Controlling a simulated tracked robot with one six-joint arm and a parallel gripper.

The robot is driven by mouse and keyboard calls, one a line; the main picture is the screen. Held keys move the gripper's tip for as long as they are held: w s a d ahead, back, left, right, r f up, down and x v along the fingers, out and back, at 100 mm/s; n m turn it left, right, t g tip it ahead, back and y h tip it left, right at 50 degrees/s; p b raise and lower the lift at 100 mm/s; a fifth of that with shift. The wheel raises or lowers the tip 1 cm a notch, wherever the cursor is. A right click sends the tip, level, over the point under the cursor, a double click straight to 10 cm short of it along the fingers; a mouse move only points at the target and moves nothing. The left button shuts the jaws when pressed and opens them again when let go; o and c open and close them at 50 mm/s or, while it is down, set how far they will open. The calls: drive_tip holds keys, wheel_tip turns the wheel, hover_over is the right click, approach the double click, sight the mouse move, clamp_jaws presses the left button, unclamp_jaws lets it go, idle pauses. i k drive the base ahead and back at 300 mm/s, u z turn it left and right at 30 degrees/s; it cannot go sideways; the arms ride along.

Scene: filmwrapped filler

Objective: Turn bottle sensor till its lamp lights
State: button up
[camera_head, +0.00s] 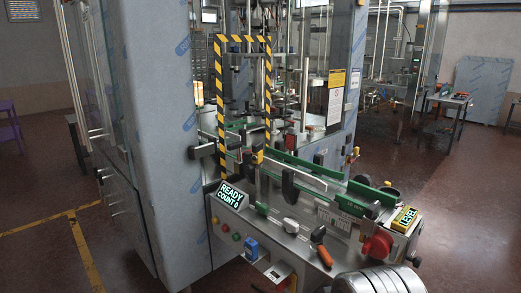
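The filling machine's conveyor (310,172) with green side rails runs from the striped opening toward the lower right. I cannot tell for sure which part is the bottle sensor. A small yellow and black device (258,155) stands on a post at the rail, and a black upright block (288,184) stands nearer the front. No lit sensor lamp can be made out at this size. A dark display (231,196) reads "READY COUNT 0". My gripper is not in view.
A yellow box (406,218) marked "LEVEL" sits at the conveyor's right end, above a red round part (377,245). Floor at right is open.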

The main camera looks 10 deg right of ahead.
sight(256, 149)
drive_tip(key=k, duration=0.8)
drive_tip(key=u, duration=0.45)
drive_tip(key=i, duration=0.65)
drive_tip(key=u, duration=0.75)
drive_tip(key=i, duration=1.45)
drive_tip(key=z, duration=0.75)
drive_tip(key=i, duration=0.8)
drive_tip(key=z, duration=0.55)
